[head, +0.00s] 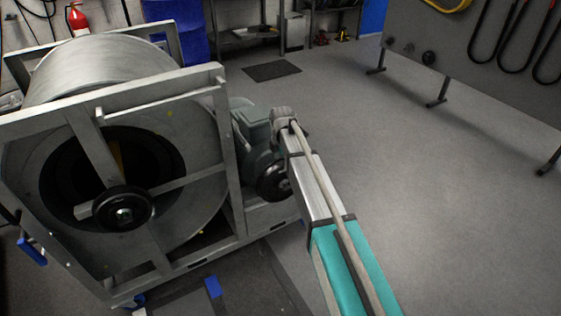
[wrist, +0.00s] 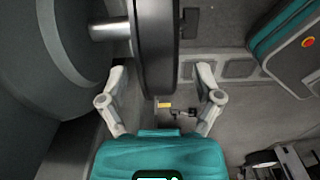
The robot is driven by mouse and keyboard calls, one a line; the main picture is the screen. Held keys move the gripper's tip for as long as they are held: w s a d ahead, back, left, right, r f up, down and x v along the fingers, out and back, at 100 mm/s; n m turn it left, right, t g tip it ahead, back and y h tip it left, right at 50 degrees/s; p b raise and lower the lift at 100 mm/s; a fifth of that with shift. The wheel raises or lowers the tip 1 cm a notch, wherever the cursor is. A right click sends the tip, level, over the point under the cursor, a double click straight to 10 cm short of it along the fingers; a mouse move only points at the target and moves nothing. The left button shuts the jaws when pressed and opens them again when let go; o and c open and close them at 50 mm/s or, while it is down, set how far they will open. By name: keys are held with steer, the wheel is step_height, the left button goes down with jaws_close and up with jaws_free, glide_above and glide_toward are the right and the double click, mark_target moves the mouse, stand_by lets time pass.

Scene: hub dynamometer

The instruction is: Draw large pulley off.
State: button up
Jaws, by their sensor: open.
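Two black pulleys show in the head view: one on the drum hub (head: 123,208), one at the grey-green motor (head: 273,182) beside the end of my arm. In the wrist view a dark pulley (wrist: 156,45) stands edge-on at the end of a short silver shaft (wrist: 108,29). My gripper (wrist: 162,75) is open, with one fingertip on each side of the pulley's lower rim and a visible gap on the right. Contact on the left is unclear. My fingers are hidden in the head view. I cannot tell which pulley is the large one.
The steel frame (head: 232,150) holds the big drum (head: 110,65) at left. A grey board on legs (head: 480,70) stands at upper right. The floor (head: 440,220) between is clear. A large dark round body (wrist: 50,75) lies left of the pulley in the wrist view.

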steer(key=shift+f+b, duration=1.1)
steer(key=shift+f, duration=0.3)
jaws_close()
steer(key=shift+r, duration=0.15)
steer(key=shift+s+d, duration=0.2)
steer(key=s+d, duration=0.4)
steer(key=s, duration=0.2)
steer(key=shift+s+d, duration=0.3)
steer(key=shift+s, duration=0.1)
stand_by(2.0)
steer(key=shift+s+d, duration=0.1)
stand_by(0.5)
